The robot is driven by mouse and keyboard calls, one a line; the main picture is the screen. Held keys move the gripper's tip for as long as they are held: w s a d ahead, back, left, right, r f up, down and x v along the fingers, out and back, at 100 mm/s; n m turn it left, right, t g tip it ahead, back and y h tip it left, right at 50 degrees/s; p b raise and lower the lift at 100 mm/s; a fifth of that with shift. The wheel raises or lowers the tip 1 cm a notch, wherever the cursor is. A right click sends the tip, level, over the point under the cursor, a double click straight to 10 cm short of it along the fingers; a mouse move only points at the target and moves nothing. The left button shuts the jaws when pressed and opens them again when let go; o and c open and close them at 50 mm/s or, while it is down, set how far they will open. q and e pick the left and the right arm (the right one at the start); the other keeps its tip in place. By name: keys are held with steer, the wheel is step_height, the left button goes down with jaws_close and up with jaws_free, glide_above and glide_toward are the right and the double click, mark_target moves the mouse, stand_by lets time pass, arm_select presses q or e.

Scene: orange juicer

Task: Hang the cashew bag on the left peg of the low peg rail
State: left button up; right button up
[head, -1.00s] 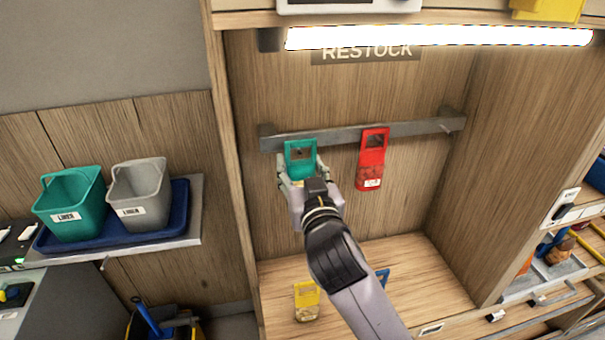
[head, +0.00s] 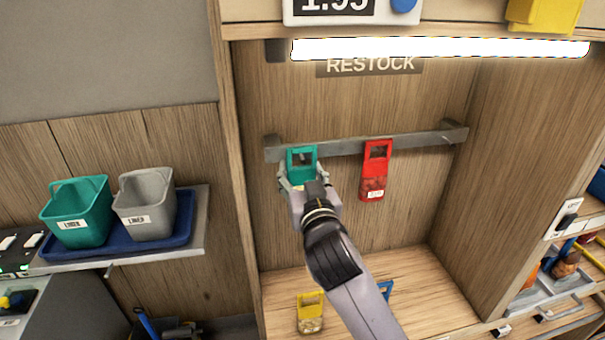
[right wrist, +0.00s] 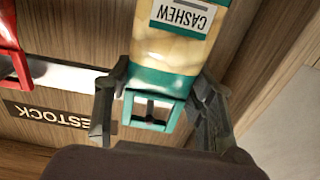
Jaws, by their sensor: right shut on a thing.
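The cashew bag (head: 302,158) is teal with a windowed header and hangs upright in front of the left part of the low peg rail (head: 345,147). In the right wrist view the bag (right wrist: 172,50) shows its CASHEW label and pale nuts. My right gripper (head: 298,181) is shut on the bag, with a finger at each side of it (right wrist: 160,100). The header's opening is at rail height. A small part shows inside the opening, but I cannot tell whether the left peg passes through it. My left gripper is not in view.
A red bag (head: 374,172) hangs on the rail to the right. A yellow bag (head: 310,314) and a partly hidden blue one (head: 386,289) stand on the shelf floor below. A lit lamp (head: 440,48) and the RESTOCK sign (head: 370,65) are above the rail.

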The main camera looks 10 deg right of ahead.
steer(key=shift+w+d+f, duration=0.15)
steer(key=shift+d+f, duration=0.05)
steer(key=shift+f, duration=0.05)
